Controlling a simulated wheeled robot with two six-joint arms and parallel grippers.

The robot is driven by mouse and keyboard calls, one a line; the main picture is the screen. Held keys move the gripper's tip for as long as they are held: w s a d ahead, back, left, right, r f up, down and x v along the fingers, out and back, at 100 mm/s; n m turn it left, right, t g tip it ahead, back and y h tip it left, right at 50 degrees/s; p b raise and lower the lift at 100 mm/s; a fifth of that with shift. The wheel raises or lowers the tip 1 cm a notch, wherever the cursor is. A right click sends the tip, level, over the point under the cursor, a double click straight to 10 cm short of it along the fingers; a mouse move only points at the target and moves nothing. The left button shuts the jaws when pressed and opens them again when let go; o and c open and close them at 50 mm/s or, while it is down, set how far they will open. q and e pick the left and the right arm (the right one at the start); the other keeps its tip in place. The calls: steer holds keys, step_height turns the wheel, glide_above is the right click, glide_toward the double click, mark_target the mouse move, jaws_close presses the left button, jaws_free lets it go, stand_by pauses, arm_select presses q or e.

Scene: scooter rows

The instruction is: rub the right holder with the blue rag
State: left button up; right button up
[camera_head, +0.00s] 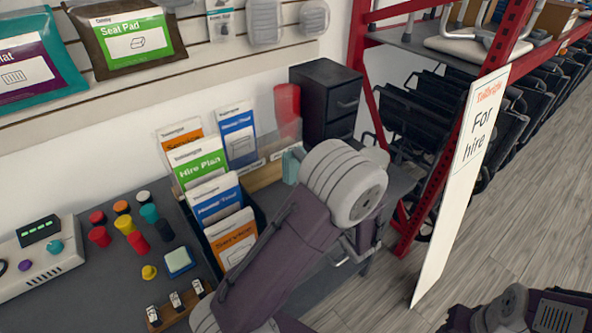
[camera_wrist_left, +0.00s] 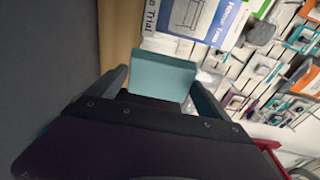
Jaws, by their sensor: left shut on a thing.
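The blue rag, a flat blue-teal piece, shows in the wrist view (camera_wrist_left: 162,77) between the two fingers of my left gripper (camera_wrist_left: 160,88), which is shut on it. In the head view a small part of the rag (camera_head: 292,166) shows beside my left arm, which hides most of the gripper. The rag is close to the tan, clear-fronted leaflet holder on the right (camera_head: 262,178). I cannot tell whether they touch. A tan strip of holder (camera_wrist_left: 121,35) stands left of the rag in the wrist view. My right gripper is not in view.
A dark holder with several leaflets (camera_head: 232,240) stands left of my arm. Coloured knobs (camera_head: 125,225), a sponge-like block (camera_head: 180,261) and a control box (camera_head: 38,262) are on the counter. A black drawer unit (camera_head: 325,100) stands behind. A white sign (camera_head: 460,180) stands right.

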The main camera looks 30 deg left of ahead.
arm_select(q)
steer(key=shift+a, duration=0.1)
stand_by(0.4)
steer(key=b+x, duration=0.1)
steer(key=x, duration=0.6)
steer(key=shift+s+a+b, duration=0.2)
steer(key=shift+s+b, duration=0.15)
steer(key=shift+b+x, duration=0.35)
steer(key=shift+x, duration=0.6)
stand_by(0.3)
steer(key=shift+w+d+f+b, duration=0.1)
steer(key=shift+w+d+b, duration=0.15)
steer(key=shift+w, duration=0.25)
steer(key=shift+w+d+b, duration=0.15)
steer(key=shift+w+d, duration=0.1)
steer(key=shift+w, duration=0.3)
steer(key=shift+w+d, duration=0.3)
steer(key=shift+w, duration=0.45)
